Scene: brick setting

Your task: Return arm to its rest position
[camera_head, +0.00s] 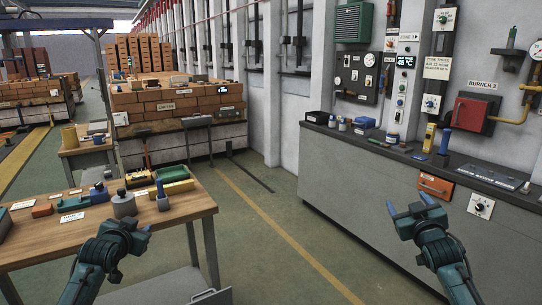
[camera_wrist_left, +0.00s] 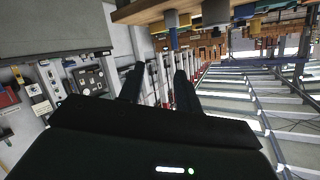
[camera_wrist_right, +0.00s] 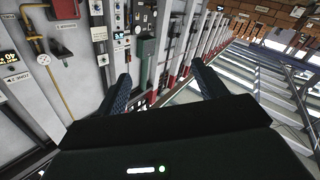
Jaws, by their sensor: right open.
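My left gripper (camera_head: 136,227) is in front of the wooden table at the lower left, its arm coming in from the bottom edge. In the left wrist view its two dark fingers (camera_wrist_left: 160,72) stand apart with nothing between them. My right gripper (camera_head: 408,205) is raised over the floor in front of the grey counter, its blue fingers spread. In the right wrist view its fingers (camera_wrist_right: 161,68) are wide apart and empty. Both wrist views look past the fingers at the wall and the ceiling structure, tilted.
The wooden table (camera_head: 191,206) at the left bears bottles, blocks and small tools. The grey counter (camera_head: 345,175) along the right wall carries small containers below a red burner box (camera_head: 470,114). Brick stacks (camera_head: 190,98) stand further back. The floor (camera_head: 265,245) between table and counter is clear.

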